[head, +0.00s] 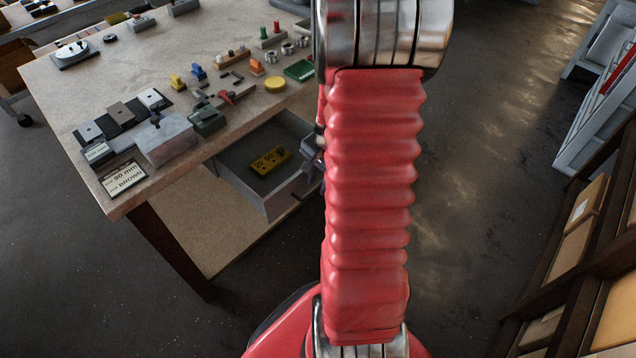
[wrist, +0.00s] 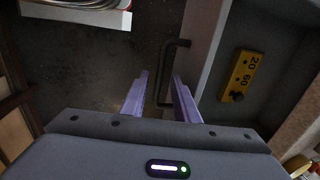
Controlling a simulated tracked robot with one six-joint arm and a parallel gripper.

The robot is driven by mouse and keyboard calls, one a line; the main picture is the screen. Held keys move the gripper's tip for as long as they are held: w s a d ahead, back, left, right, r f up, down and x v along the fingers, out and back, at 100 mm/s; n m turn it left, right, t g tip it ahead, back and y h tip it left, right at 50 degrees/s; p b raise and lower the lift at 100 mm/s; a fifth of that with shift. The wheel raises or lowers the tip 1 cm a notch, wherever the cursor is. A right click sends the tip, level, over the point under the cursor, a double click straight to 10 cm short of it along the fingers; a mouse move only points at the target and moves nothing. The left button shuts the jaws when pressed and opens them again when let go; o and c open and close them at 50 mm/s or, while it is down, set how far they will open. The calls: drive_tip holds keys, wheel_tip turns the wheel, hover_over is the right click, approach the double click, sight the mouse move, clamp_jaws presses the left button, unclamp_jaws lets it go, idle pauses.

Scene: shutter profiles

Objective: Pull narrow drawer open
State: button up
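The grey drawer (head: 282,204) stands pulled out from under the workbench, its inside showing. In the wrist view its pale front wall (wrist: 203,45) runs along the right of the fingers. A dark bar handle (wrist: 166,68) sticks out from that front. My gripper (wrist: 160,76) is open, its two purple fingers apart, with the handle between them in the picture. I cannot tell whether either finger touches it. In the head view my red arm hides most of the gripper; a metal part shows beside the drawer's right end.
A yellow block (head: 270,160) marked 20 and 60 lies in the drawer. The workbench top (head: 120,75) holds small coloured parts, a grey box (head: 166,140) and label cards. Dark floor is open to the right, before a shelf rack (head: 575,240).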

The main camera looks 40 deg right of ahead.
wheel_tip(320, 180, up, 13)
drive_tip(key=s, duration=0.2)
drive_tip(key=shift+s+f, duration=0.15)
drive_tip(key=shift+s, duration=0.05)
idle(0.9)
drive_tip(key=s+a+r+n+t, duration=0.1)
drive_tip(key=a+r+n, duration=0.4)
drive_tip(key=a, duration=0.4)
drive_tip(key=s+a+r+n+t, duration=0.1)
drive_tip(key=s+a+r+n, duration=0.1)
drive_tip(key=a+r+n, duration=0.3)
drive_tip(key=s+a+r+n+t, duration=0.1)
drive_tip(key=a+r+n, duration=0.3)
drive_tip(key=a, duration=0.9)
drive_tip(key=n, duration=0.3)
drive_tip(key=shift+s+a+r+n, duration=0.3)
drive_tip(key=shift+s+a+r, duration=0.05)
drive_tip(key=shift+s+r, duration=0.05)
